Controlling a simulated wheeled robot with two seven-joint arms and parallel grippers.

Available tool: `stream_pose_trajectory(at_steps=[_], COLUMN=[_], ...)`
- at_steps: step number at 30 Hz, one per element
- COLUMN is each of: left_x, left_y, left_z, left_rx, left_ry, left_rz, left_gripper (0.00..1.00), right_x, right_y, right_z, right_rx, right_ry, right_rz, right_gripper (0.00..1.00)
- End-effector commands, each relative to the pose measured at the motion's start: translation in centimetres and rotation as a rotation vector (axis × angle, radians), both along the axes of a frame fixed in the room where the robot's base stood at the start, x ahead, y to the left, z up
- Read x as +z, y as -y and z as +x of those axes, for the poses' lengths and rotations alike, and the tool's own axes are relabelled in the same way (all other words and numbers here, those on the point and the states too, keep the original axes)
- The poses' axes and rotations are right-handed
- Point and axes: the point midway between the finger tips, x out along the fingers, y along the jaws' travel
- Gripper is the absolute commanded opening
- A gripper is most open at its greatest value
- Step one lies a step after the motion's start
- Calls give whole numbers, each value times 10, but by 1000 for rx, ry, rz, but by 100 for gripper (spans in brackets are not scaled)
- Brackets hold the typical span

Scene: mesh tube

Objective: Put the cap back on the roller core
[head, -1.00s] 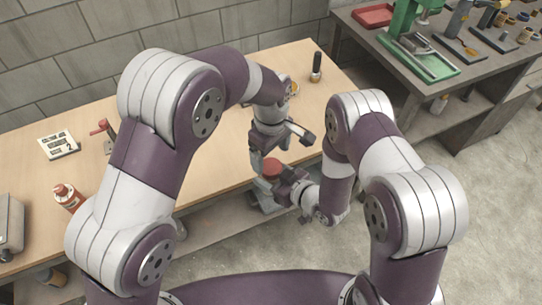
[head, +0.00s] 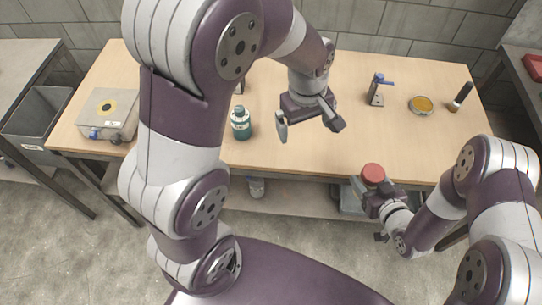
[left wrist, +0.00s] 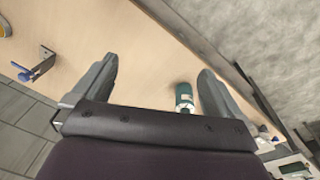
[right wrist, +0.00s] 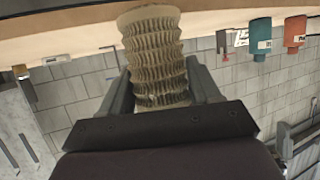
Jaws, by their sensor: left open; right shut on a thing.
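My right gripper (head: 374,200) is shut on a ribbed beige tube (right wrist: 155,55), seen in the right wrist view. This tube looks like the roller core. In the head view a round red top (head: 373,173) shows at this gripper, by the table's front edge. I cannot tell whether it is a cap or the tube's own end; my gripper hides much of the tube. My left gripper (head: 310,128) is open and empty above the table, left of and behind the red top. Its spread fingers also show in the left wrist view (left wrist: 158,75). No loose cap is clearly recognisable.
On the table (head: 350,145) stand a green bottle (head: 240,123), a blue-handled clamp (head: 377,92), a round dish with an amber middle (head: 421,105), a black-handled tool (head: 461,96) and a grey box (head: 108,113). The middle of the table is clear.

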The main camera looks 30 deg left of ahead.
Motion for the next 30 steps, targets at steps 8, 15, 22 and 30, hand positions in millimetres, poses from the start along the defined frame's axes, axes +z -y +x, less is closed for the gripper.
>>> stream_pose_trajectory(at_steps=[8, 15, 22, 30], left_x=[-30, -30, -30, -31], left_y=[-43, -43, -42, -42], left_z=[-104, -100, -99, -99], left_rx=[-659, -840, -838, -837], left_ry=[0, 25, 24, 23], left_rz=[75, 102, 101, 101], left_gripper=[100, 100, 100, 100], right_x=[0, 0, 0, 0], right_y=[0, 0, 0, 3], right_z=[0, 0, 0, 2], right_rx=[0, 0, 0, -9], right_ry=[1, 1, 1, 1], right_rz=[1, 1, 0, 0], right_gripper=[0, 0, 0, 0])
